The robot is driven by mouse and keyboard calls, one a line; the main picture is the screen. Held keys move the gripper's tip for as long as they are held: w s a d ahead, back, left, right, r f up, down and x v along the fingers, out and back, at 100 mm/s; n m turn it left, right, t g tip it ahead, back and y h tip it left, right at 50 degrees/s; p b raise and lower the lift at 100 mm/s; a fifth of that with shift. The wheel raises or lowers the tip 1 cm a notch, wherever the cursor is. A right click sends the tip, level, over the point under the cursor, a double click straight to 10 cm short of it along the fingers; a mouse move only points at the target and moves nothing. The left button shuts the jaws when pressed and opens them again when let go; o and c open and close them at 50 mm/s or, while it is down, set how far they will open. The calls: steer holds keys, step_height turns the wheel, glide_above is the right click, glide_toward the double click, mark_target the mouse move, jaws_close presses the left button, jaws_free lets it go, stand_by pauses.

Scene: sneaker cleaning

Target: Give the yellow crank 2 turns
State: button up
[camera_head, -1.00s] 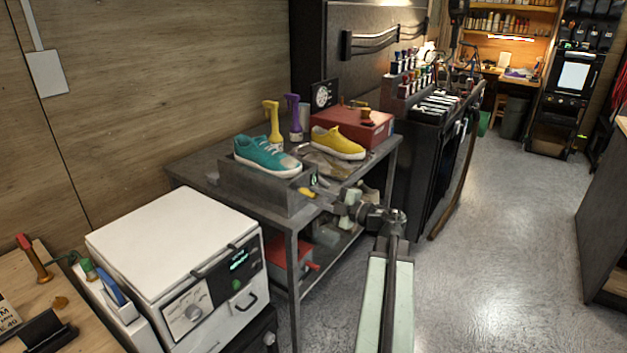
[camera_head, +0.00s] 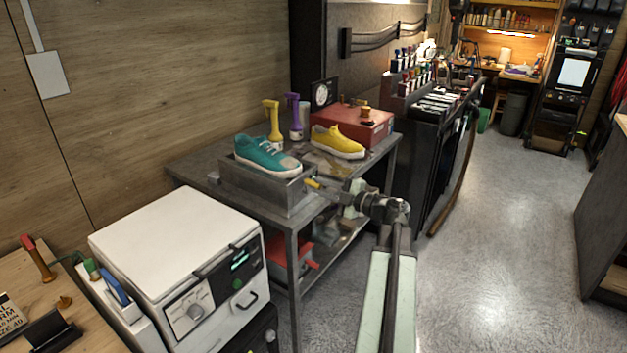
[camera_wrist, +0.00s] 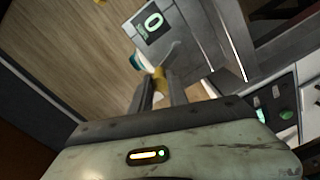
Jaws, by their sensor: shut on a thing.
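The yellow crank (camera_head: 312,184) shows as a small yellow handle at the right end of a grey metal box (camera_head: 250,186) on the steel table. My gripper (camera_head: 319,187) reaches it from the right and is shut on it. In the wrist view the yellow handle (camera_wrist: 160,74) sits between the two fingertips of my gripper (camera_wrist: 160,84), which hide part of it. A display (camera_wrist: 152,23) on the box face reads 0. A teal sneaker (camera_head: 266,155) rests on top of the box.
A yellow sneaker (camera_head: 338,142), a red box (camera_head: 362,127) and yellow and purple spray bottles (camera_head: 273,124) stand behind on the table (camera_head: 190,168). A white machine (camera_head: 172,250) stands at the front left. The floor at the right is clear.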

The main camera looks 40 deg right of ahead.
steer(key=shift+w+d+r, duration=0.1)
steer(key=shift+w+d, duration=0.1)
steer(key=shift+d, duration=0.65)
steer(key=shift+d, duration=0.1)
steer(key=shift+w+d+f, duration=0.2)
steer(key=shift+d, duration=0.55)
steer(key=shift+w+d+f+b, duration=0.15)
steer(key=shift+d+f+b, duration=0.4)
steer(key=shift+d+b, duration=0.1)
